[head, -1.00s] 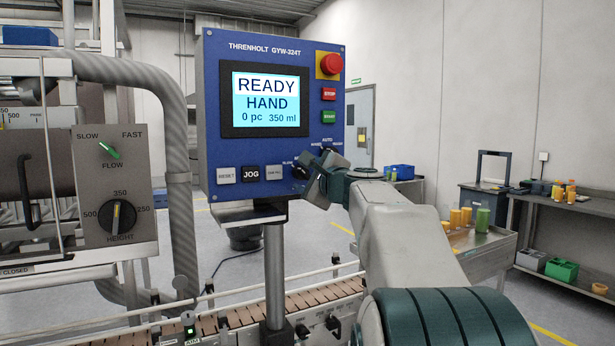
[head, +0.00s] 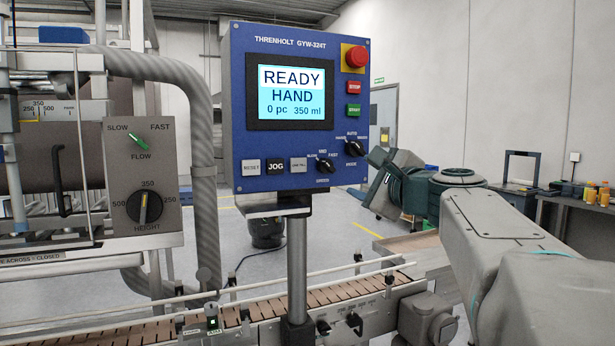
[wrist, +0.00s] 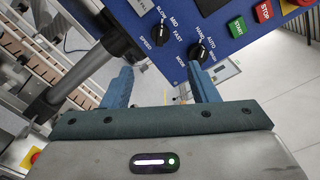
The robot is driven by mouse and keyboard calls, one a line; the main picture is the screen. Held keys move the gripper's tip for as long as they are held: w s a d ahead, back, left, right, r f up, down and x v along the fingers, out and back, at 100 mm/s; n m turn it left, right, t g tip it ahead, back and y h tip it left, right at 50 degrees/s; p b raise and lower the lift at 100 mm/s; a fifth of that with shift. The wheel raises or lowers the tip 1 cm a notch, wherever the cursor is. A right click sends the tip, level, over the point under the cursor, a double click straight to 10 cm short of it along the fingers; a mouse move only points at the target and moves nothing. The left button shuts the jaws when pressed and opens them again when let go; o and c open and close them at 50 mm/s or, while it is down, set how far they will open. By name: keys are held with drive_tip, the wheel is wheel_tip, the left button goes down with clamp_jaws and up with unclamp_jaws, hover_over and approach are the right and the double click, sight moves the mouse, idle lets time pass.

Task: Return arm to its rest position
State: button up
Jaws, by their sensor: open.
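My gripper (wrist: 160,88) shows in the wrist view with its two blue fingers apart and nothing between them. In that view it faces the lower part of the blue control panel (wrist: 225,25), near the speed knob (wrist: 160,38) and the mode knob (wrist: 200,50), without touching them. In the head view my arm (head: 500,240) reaches in from the right, and its wrist end (head: 395,185) is to the right of the control panel (head: 240,100), clear of it. The fingertips cannot be made out there. The panel's screen (head: 291,93) reads READY, HAND, 0 pc, 350 ml.
A slatted conveyor (head: 260,308) with rails runs below the panel. A grey pipe (head: 203,180) and a flow and height knob plate (head: 142,190) stand to the left. A side bench (head: 570,205) with orange containers (head: 590,195) is at the right. The floor behind is open.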

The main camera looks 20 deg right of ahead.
drive_tip(key=shift+a, duration=0.1)
drive_tip(key=s+a+f+n+g+y+p, duration=0.2)
drive_tip(key=a+f+n+g, duration=0.2)
drive_tip(key=a+f+n, duration=0.35)
drive_tip(key=s+a+f+n+g+y+p, duration=0.1)
drive_tip(key=s+a+f+n+g+p, duration=0.3)
drive_tip(key=a+f, duration=0.5)
drive_tip(key=s+a+f+n+g+h+p, duration=0.2)
drive_tip(key=s+f+n+g, duration=0.5)
drive_tip(key=s+f+n, duration=0.5)
wheel_tip(320, 180, down, 2)
drive_tip(key=shift+s+f+h, duration=0.1)
drive_tip(key=shift+s+h, duration=0.55)
drive_tip(key=shift+h, duration=0.15)
